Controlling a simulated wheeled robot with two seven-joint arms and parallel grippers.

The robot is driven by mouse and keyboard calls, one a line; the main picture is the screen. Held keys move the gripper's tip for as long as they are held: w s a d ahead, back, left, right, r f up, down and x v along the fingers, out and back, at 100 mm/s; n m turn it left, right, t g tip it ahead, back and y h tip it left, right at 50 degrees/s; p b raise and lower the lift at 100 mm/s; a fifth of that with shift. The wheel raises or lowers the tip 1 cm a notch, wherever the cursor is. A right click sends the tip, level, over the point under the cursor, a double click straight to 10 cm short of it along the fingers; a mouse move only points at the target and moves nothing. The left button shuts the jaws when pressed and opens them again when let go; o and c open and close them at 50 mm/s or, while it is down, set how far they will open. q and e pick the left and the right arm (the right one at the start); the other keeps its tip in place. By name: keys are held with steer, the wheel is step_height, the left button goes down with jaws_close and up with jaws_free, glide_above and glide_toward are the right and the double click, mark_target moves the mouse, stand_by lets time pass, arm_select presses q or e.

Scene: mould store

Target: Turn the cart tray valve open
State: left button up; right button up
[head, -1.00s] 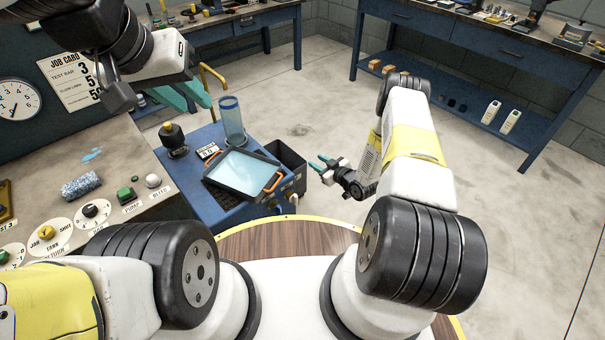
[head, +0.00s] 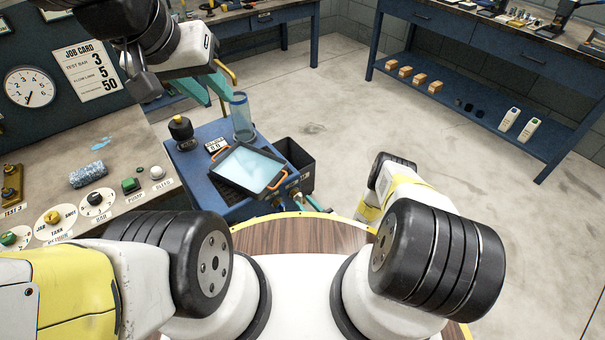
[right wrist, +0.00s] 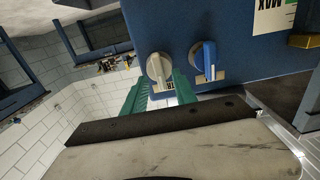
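The tray (head: 223,180), dark-rimmed with orange handles and a pale surface, lies on the blue cart (head: 203,190). In the right wrist view the cart's side (right wrist: 165,22) carries a round beige knob (right wrist: 157,66) and a blue lever handle (right wrist: 209,60), upright in the picture. A label below them is partly hidden, so I cannot tell which is the tray valve. My right gripper (right wrist: 164,86) is open, its green fingers apart just below the beige knob; contact is unclear. The head view shows only a bit of it by the cart. My left gripper (head: 219,99) is open above the cart's back.
A clear cylinder (head: 242,118) and a black, yellow-topped item (head: 182,130) stand on the cart. A dark bin (head: 296,158) adjoins its right side. A control bench (head: 120,165) is at left, a blue workbench (head: 470,55) at back right. The floor between is clear.

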steer(key=shift+x, duration=0.95)
jaws_close()
steer(key=shift+m, duration=0.3)
steer(key=shift+w+d+f+m, duration=0.1)
steer(key=shift+f+m, duration=0.05)
steer(key=shift+m, duration=2.7)
steer(key=shift+s+d+f+m, duration=0.1)
steer(key=shift+m, duration=2.8)
steer(key=shift+w+d+f+m, duration=0.1)
steer(key=shift+f+m, duration=0.05)
steer(key=shift+m, duration=2.7)
